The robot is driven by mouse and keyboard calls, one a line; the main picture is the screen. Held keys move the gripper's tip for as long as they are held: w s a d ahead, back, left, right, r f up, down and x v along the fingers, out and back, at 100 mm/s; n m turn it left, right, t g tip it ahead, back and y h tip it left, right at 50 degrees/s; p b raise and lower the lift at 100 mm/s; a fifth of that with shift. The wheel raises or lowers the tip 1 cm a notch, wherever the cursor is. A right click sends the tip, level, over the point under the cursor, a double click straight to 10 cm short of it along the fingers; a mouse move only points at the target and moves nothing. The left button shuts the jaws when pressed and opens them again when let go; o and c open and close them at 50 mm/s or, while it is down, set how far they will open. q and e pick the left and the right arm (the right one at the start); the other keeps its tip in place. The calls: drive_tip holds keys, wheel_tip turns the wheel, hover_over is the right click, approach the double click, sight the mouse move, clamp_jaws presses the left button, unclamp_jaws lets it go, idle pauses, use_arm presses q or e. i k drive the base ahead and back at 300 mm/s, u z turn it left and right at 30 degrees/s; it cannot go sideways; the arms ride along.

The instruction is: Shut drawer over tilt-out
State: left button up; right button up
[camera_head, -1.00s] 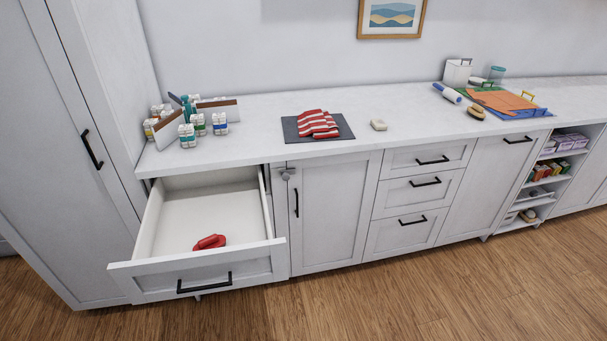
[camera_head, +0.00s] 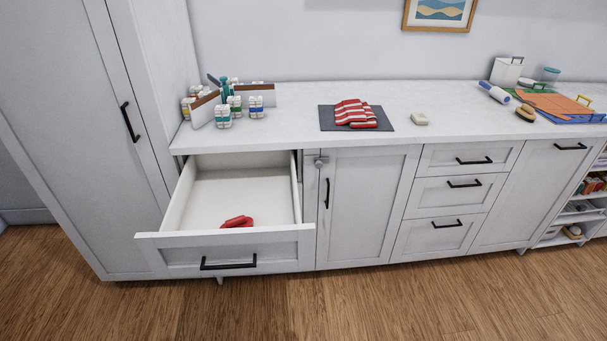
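A white drawer (camera_head: 180,254) with a black bar handle (camera_head: 228,262) is pulled well out at the left of the counter, just under the countertop. A red object (camera_head: 237,222) lies inside it near the front panel. What lies below the drawer front is mostly hidden, so I cannot make out a separate tilt-out panel. Neither of my grippers shows in the head view.
A tall cabinet (camera_head: 85,150) stands left of the drawer. A closed door (camera_head: 366,205) and several closed small drawers (camera_head: 447,195) are to its right. Bottles (camera_head: 223,117) and a striped cloth (camera_head: 352,112) sit on the countertop (camera_head: 290,135). The wooden floor (camera_head: 380,305) in front is clear.

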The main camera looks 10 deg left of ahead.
sight(211, 190)
drive_tip(key=u, duration=1.15)
